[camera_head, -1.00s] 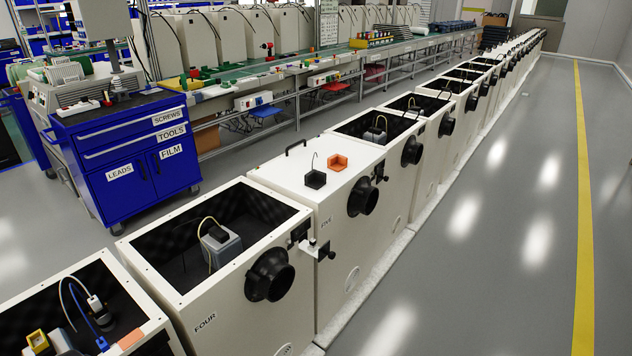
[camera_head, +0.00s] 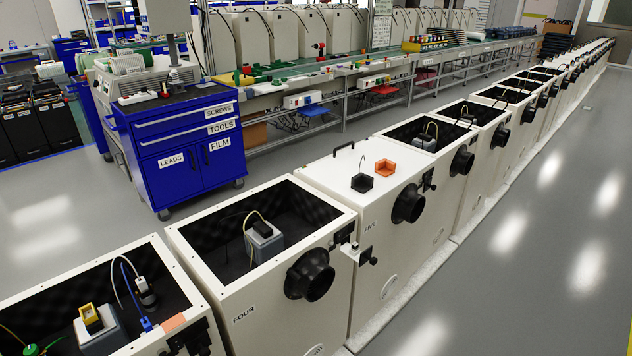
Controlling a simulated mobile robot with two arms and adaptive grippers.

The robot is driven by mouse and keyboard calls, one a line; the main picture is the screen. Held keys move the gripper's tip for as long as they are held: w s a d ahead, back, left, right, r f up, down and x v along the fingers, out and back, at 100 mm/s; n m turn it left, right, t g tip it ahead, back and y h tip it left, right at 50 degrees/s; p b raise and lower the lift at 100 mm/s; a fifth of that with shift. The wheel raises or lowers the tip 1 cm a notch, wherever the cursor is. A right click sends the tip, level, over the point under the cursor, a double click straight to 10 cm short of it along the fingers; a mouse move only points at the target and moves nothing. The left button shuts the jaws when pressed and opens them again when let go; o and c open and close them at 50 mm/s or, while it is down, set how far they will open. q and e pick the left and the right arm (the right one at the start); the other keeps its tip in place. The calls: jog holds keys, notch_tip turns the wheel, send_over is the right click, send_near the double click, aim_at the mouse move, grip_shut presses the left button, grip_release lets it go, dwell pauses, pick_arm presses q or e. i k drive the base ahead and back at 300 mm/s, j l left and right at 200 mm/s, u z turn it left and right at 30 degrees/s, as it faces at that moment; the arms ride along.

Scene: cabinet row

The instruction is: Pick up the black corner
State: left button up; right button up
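The black corner (camera_head: 361,183) is a small dark block-like piece with a thin wire or stem rising from it. It lies on the closed white lid of cabinet FIVE (camera_head: 330,177), in the middle of the head view. An orange corner (camera_head: 385,168) lies just to its right on the same lid, apart from it. Neither of my grippers shows in the head view, so their state is hidden.
Open cabinet FOUR (camera_head: 243,309) stands in front of cabinet FIVE, with a grey device inside. Round black ports (camera_head: 408,204) stick out from the cabinet fronts. A blue drawer cart (camera_head: 180,150) stands behind at left. Grey floor (camera_head: 520,290) at right is clear.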

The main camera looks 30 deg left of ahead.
aim_at(361, 183)
jog(key=i+l+u, duration=0.15)
jog(key=u, duration=0.35)
jog(key=i+l+u, duration=0.25)
jog(key=u, duration=0.2)
jog(key=i+l+u, duration=0.2)
jog(key=u, duration=0.3)
jog(key=i+l+u, duration=0.1)
jog(key=l+u, duration=0.4)
